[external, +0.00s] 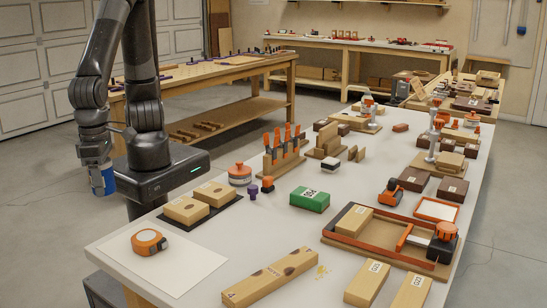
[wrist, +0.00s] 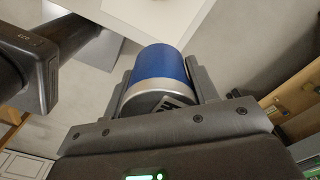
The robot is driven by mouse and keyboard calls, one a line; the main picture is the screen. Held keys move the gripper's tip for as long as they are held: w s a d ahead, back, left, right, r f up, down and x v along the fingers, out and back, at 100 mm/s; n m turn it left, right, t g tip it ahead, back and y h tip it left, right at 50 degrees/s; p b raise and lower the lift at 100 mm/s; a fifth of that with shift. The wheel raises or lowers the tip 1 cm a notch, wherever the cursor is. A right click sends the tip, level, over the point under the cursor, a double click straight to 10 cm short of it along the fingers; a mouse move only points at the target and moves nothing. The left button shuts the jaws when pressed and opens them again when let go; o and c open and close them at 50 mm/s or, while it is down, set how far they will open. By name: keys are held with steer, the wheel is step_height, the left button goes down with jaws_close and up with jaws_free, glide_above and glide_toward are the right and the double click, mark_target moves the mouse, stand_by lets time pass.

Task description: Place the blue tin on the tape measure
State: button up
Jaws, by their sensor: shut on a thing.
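The blue tin (external: 103,180) is held in my gripper (external: 101,172), off the left side of the bench and beyond its edge. In the wrist view the blue tin (wrist: 162,68) shows a blue side and a silver rim, with the gripper's fingers (wrist: 163,88) shut on both sides of it. The tape measure (external: 148,242) is orange and grey and lies on a white sheet (external: 180,262) at the near left corner of the bench. My gripper is apart from the tape measure, to its upper left in the external view. The tape measure is not visible in the wrist view.
Two labelled wooden blocks on a dark mat (external: 224,211) lie behind the sheet. A long wooden block (external: 270,278) lies to its right. An orange-lidded container (external: 240,174), a green box (external: 309,199) and a red-edged frame (external: 335,238) stand farther along. The sheet around the tape measure is clear.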

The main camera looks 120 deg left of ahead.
steer(key=shift+s+d+r, duration=0.1)
steer(key=shift+s+d, duration=0.2)
steer(key=shift+s, duration=0.2)
glide_above(147, 236)
step_height(147, 236, down, 7)
steer(key=shift+f, duration=1.95)
steer(key=shift+f, duration=0.15)
steer(key=o, duration=1.1)
